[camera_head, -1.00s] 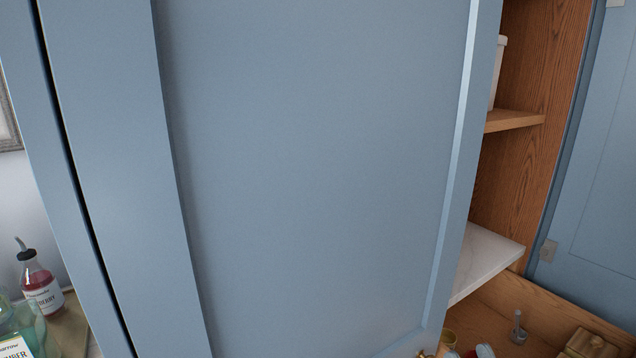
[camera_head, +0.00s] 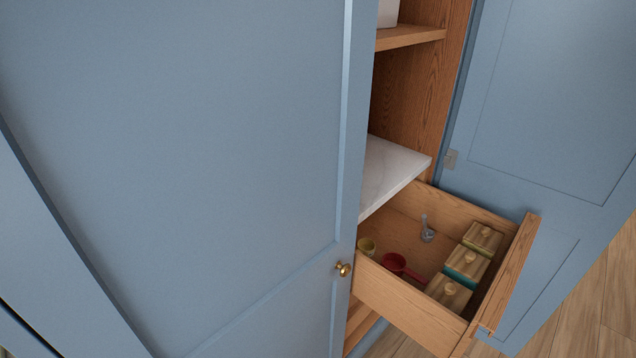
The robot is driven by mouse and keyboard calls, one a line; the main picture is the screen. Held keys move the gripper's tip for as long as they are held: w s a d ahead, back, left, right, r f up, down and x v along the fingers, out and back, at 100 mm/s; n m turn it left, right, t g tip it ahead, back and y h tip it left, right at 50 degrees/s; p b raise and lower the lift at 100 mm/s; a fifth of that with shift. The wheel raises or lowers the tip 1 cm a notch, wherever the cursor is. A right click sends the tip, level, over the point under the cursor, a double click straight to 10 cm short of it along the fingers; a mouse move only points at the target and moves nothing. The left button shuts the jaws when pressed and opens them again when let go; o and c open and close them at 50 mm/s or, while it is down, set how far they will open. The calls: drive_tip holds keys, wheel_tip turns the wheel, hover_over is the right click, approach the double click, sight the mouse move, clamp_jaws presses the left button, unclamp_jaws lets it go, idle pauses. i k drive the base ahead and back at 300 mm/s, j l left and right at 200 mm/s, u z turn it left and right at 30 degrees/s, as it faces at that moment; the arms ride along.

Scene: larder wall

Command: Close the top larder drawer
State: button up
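The top larder drawer (camera_head: 408,306) is wooden and pulled out at the lower right, under a white marble shelf (camera_head: 392,172). Its front panel (camera_head: 508,271) stands well clear of the cabinet. My gripper is not in view.
A blue larder door (camera_head: 200,150) with a brass knob (camera_head: 344,269) fills the left and hides part of the cabinet. Another blue door (camera_head: 548,120) stands open on the right. Wooden floor (camera_head: 590,300) shows at lower right.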

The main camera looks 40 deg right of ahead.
sight(396, 225)
drive_tip(key=k+l+z, duration=0.35)
drive_tip(key=l+z, duration=0.15)
drive_tip(key=l, duration=0.2)
drive_tip(key=k+l+z, duration=0.15)
drive_tip(key=l+z, duration=0.15)
drive_tip(key=l, duration=0.1)
